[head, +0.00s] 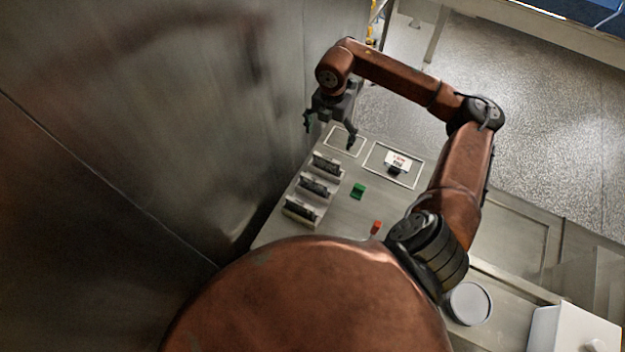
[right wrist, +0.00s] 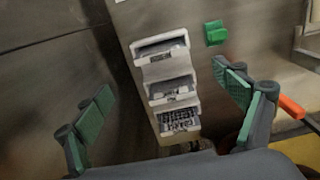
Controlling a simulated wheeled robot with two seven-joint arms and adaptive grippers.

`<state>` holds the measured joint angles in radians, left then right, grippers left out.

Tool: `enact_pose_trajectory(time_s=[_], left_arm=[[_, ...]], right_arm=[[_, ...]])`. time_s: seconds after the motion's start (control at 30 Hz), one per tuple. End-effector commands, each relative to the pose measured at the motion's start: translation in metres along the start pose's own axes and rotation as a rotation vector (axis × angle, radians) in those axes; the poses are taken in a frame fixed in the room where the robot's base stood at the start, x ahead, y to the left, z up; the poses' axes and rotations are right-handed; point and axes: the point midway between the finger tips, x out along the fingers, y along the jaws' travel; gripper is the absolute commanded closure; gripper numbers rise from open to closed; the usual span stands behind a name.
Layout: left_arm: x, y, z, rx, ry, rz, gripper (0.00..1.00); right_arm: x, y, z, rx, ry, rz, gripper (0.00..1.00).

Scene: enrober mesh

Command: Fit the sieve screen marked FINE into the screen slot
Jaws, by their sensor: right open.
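Several dark screen-like pieces sit in three pale holders in a row on the bench: a far one (head: 327,165), a middle one (head: 314,187) and a near one (head: 301,210). The holders also show in the right wrist view (right wrist: 169,88), where the lowest shows a mesh-like face (right wrist: 181,121). I cannot read a FINE mark on any of them. I cannot tell which part is the screen slot. My right gripper (head: 330,120) is open and empty, above the far end of the bench, beyond the holders. My left gripper is not in view.
A green block (head: 358,191) and a small red-orange piece (head: 376,227) lie right of the holders. A white-framed area (head: 372,163) holds a label card (head: 398,160) and a dark piece. A metal wall (head: 150,110) rises close on the left. A round white lid (head: 468,303) is lower right.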

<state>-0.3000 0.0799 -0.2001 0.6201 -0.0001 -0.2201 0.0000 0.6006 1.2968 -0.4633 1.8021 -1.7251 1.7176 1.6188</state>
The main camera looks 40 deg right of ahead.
Motion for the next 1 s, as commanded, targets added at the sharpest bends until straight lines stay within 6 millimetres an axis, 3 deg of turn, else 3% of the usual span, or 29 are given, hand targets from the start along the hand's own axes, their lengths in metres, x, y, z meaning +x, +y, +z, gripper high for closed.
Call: enact_pose_trajectory(time_s=[0.67, 0.77, 1.0], left_arm=[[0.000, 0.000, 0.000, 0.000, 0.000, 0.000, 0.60], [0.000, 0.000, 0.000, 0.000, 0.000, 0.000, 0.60], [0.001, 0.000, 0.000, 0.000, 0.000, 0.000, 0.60]], right_arm=[[0.001, 0.000, -0.002, -0.057, 0.000, 0.000, 0.07], [0.003, 0.001, -0.006, -0.196, -0.001, -0.001, 0.07], [0.012, 0.002, -0.023, -0.736, -0.003, -0.003, 0.07]])
